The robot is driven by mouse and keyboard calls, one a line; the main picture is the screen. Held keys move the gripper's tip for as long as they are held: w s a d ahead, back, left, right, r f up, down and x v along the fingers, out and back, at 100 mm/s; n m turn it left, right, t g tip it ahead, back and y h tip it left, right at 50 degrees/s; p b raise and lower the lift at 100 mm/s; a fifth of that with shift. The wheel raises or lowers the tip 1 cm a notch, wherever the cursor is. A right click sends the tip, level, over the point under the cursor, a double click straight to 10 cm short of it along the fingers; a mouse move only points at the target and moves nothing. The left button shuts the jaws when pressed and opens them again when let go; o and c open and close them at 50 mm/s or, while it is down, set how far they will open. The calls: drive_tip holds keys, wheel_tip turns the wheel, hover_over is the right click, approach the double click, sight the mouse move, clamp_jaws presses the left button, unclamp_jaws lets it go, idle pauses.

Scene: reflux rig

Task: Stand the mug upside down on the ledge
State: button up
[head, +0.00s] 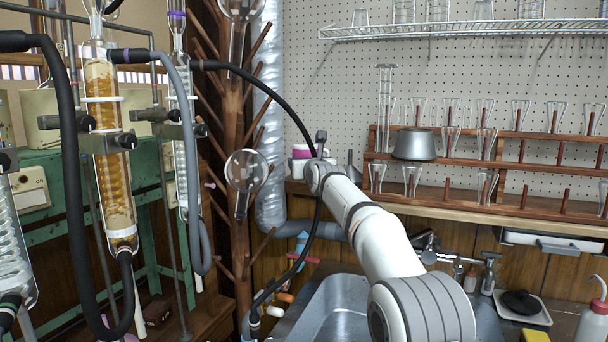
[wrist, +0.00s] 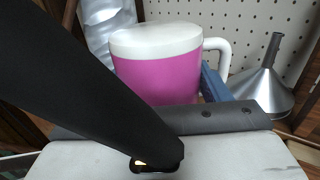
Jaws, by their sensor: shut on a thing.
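The mug (wrist: 158,72) is magenta with a broad white end facing up and a white handle on the right in the wrist view. I cannot tell surely whether that end is the closed base or the mouth. In the head view the mug (head: 301,153) is small and partly behind my arm. My gripper (head: 314,163) is shut on it; a blue finger part shows beside the handle in the wrist view. The wooden ledge (head: 440,228) runs along the pegboard wall. The mug is at its left end; whether they touch is hidden.
A grey funnel (wrist: 262,92) stands stem-up right of the mug. A wooden glassware rack (head: 520,205) with flasks and a grey pot (head: 414,145) fills the ledge's right. A sink (head: 335,310) lies below. A peg stand (head: 236,190) and glass column (head: 105,150) are left.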

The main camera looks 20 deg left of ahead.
drive_tip(key=w+p, duration=0.3)
drive_tip(key=p, duration=0.1)
drive_tip(key=w+p, duration=0.3)
drive_tip(key=p, duration=0.1)
drive_tip(key=w+p, duration=0.4)
drive_tip(key=p, duration=0.1)
drive_tip(key=shift+w+d, duration=0.1)
drive_tip(key=shift+d, duration=0.25)
drive_tip(key=w+p, duration=0.1)
drive_tip(key=p, duration=0.5)
drive_tip(key=shift+w+d, duration=0.2)
drive_tip(key=shift+w, duration=0.2)
wheel_tip(320, 180, down, 3)
drive_tip(key=b, duration=0.3)
drive_tip(key=shift+f+b, duration=0.2)
drive_tip(key=shift+b, duration=0.1)
drive_tip(key=shift+f, duration=0.15)
